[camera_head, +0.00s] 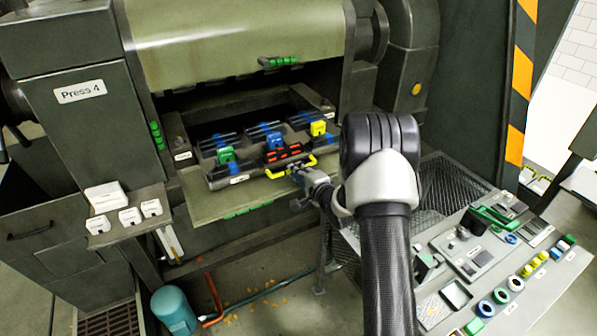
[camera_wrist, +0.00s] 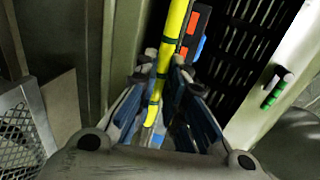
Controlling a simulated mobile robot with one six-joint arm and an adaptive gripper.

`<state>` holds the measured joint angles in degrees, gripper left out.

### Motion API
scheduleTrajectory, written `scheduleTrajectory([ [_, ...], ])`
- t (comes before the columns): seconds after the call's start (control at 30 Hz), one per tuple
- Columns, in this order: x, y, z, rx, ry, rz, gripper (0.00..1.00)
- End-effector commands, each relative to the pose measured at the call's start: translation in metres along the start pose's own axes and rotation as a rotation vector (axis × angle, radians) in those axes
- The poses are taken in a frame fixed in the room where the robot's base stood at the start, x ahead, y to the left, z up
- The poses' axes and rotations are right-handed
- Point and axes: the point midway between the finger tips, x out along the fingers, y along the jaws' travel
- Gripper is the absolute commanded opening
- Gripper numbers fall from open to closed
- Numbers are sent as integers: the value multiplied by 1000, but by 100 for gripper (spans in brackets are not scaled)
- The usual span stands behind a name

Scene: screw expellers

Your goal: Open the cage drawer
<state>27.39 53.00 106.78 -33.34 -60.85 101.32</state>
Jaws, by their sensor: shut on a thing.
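The cage drawer (camera_head: 222,183) sits pulled partly out of the opening in Press 4, with blue, green and yellow parts on it. Its yellow handle (camera_head: 275,172) runs along the front at the right. The handle also shows in the wrist view (camera_wrist: 172,45), running down between my fingers. My gripper (camera_head: 300,173) is at the right end of the handle. In the wrist view my gripper (camera_wrist: 163,85) is shut around the yellow handle. The gripper and arm hide part of the drawer's right front.
A green-grey ledge (camera_head: 215,205) lies below the drawer. A bench with small parts (camera_head: 465,255) and a mesh panel (camera_head: 440,185) stand at the right. A small shelf with white boxes (camera_head: 105,195) is at the left. A teal motor (camera_head: 173,308) is on the floor.

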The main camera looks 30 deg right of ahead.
Motion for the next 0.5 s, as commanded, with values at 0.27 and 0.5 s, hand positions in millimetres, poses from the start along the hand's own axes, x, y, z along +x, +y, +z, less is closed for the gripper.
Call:
scheduleTrajectory([
  [0.27,0,-1,-1,0,1,-2,0],
  [0.5,0,-1,0,0,1,-2,20],
])
